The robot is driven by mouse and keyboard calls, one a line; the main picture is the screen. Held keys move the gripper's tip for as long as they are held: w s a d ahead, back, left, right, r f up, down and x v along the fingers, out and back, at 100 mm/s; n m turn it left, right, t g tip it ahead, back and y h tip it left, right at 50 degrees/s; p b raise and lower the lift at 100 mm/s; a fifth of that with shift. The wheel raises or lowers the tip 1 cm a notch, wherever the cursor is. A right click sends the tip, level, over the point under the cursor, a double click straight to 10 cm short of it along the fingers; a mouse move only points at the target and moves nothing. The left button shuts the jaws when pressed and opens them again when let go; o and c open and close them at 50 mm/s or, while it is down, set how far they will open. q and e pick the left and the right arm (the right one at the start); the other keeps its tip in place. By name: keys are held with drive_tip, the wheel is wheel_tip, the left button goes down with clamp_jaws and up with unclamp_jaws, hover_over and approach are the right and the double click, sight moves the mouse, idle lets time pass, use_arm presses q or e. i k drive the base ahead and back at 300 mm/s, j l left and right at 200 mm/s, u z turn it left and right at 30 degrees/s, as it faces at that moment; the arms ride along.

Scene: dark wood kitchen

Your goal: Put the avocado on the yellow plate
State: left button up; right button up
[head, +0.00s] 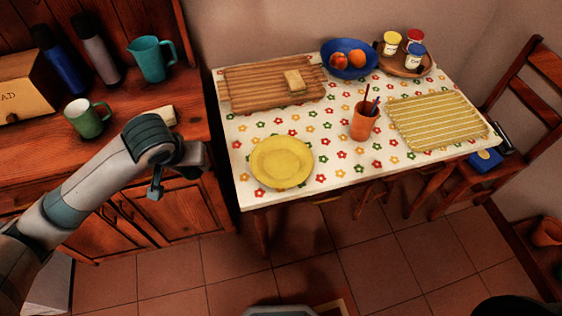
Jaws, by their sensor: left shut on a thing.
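The yellow plate (282,162) lies empty near the front left corner of the table with the flowered cloth. My left gripper (156,190) is in front of the wooden cabinet, left of the table and apart from the plate. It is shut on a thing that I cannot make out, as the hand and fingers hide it. I do not see the avocado anywhere in the open. My right gripper is not in view.
The table (330,185) bears a wooden board (250,90), a blue fruit bowl (343,72), a terracotta cup (364,122) and a striped mat (437,120). A green mug (86,120) and teal jug (148,60) stand on the counter. The cloth around the plate is clear.

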sight(269, 171)
drive_tip(key=j+z, duration=1.9)
drive_tip(key=j, duration=0.25)
drive_tip(key=i+j, duration=0.1)
drive_tip(key=i, duration=0.1)
